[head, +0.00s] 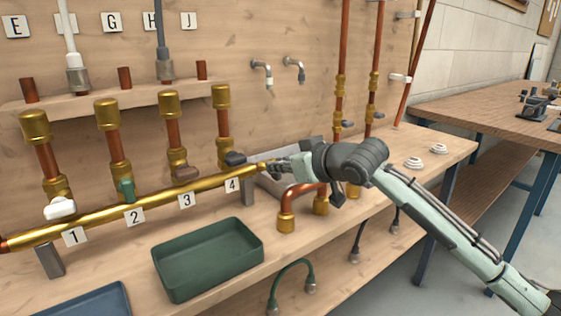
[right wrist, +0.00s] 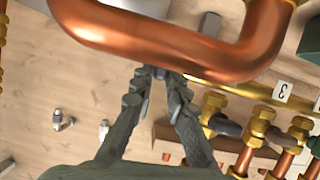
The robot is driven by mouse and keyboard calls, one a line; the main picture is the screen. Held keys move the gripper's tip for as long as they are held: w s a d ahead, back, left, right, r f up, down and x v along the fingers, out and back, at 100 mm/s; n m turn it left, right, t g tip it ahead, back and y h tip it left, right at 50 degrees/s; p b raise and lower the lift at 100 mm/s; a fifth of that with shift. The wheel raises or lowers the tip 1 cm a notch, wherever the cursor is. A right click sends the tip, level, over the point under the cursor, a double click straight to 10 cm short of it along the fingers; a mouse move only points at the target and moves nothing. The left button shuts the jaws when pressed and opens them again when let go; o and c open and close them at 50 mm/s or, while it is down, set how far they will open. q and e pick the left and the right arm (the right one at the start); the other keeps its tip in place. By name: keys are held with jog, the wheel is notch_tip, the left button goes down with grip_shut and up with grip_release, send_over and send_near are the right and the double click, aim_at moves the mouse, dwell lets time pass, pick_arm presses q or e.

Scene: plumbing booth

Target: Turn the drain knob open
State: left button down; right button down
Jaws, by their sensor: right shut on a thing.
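My right gripper (head: 272,167) reaches in from the right to the right end of the brass manifold pipe (head: 100,219). In the right wrist view its two fingers (right wrist: 167,76) come together at the tips, shut on a small part at the pipe's end, which I take to be the drain knob. The fingers and a copper pipe bend (right wrist: 170,50) hide most of it, so I cannot tell its turn angle. My left gripper is not in view.
Valves with white (head: 60,209), green (head: 126,190), brown (head: 186,173) and dark (head: 235,159) handles line the manifold. A copper U-pipe (head: 300,190) stands close under my right gripper. A green tray (head: 208,262) sits in front; a grey basin (head: 284,188) is behind.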

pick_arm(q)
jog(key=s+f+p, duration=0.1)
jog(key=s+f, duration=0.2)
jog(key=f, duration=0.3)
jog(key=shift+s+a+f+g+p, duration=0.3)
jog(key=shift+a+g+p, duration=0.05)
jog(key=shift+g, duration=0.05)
pick_arm(e)
jog(key=shift+s+a+f+n+t+h, duration=0.2)
jog(key=shift+n+t+h, duration=0.3)
jog(key=shift+n, duration=0.5)
jog(key=shift+s+a+f+n+t+h, duration=0.1)
jog(key=shift+s+a+n+t+h, duration=0.3)
jog(key=shift+n, duration=0.6)
jog(key=shift+w+d, duration=0.1)
jog(key=shift+w, duration=0.1)
jog(key=c, duration=1.5)
grip_release()
jog(key=shift+s+r, duration=0.1)
jog(key=v, duration=1.1)
jog(key=shift+s, duration=0.4)
